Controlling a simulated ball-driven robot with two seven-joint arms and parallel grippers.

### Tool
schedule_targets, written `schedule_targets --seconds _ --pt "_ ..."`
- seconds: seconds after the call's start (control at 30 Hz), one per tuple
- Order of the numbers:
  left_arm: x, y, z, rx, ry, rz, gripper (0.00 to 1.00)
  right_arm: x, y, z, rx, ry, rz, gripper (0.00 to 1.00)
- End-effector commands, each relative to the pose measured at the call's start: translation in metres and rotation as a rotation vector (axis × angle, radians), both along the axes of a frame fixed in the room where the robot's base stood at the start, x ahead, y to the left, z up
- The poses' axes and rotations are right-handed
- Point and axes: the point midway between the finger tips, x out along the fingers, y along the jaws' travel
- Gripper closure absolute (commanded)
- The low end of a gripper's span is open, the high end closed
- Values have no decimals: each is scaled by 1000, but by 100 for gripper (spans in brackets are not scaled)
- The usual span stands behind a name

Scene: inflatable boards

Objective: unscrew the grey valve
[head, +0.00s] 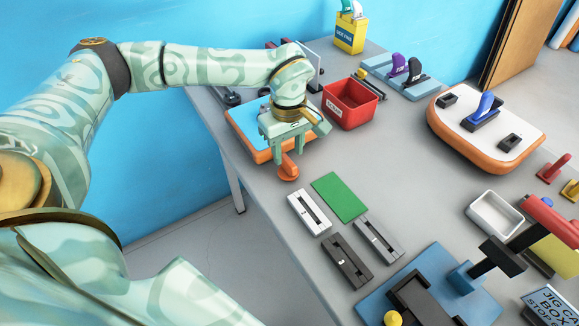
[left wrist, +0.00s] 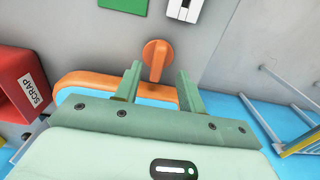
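My left gripper (head: 287,151) points down over the near edge of an inflatable board (head: 237,121) with a blue top and orange rim. Its fingers (left wrist: 159,70) are apart, with nothing held between them. An orange round piece with a handle (head: 288,172) is at the board's near edge; in the left wrist view the orange piece (left wrist: 157,50) appears just beyond the fingertips. I cannot make out a grey valve; the gripper hides part of this board. A second board (head: 470,124), white with an orange rim, stands at the right, with black fittings and a blue lever (head: 484,105). My right gripper is not in view.
A red scrap bin (head: 350,104) stands close right of the gripper. A green sheet (head: 339,197) and several slotted blocks (head: 309,212) lie nearer. A white tray (head: 495,215) and a blue-based jig (head: 432,268) are at lower right. Mid-table is mostly clear.

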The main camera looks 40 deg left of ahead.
Motion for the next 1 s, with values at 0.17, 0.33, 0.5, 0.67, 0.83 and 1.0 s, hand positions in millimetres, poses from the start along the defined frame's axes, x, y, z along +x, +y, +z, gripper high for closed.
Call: schedule_targets --seconds 0.17,0.33,0.5,0.67,0.83,1.0 --pt "3 1 -25 -1 6 1 60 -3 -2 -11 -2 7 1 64" --pt "4 2 -50 -1 4 1 60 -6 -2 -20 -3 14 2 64" --pt "4 2 -51 0 0 1 60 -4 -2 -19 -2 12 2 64" --pt "4 2 -50 0 0 1 88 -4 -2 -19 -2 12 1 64" --pt "4 2 -50 0 0 1 100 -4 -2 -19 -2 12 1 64" --pt "4 2 -50 0 0 1 100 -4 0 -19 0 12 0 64"
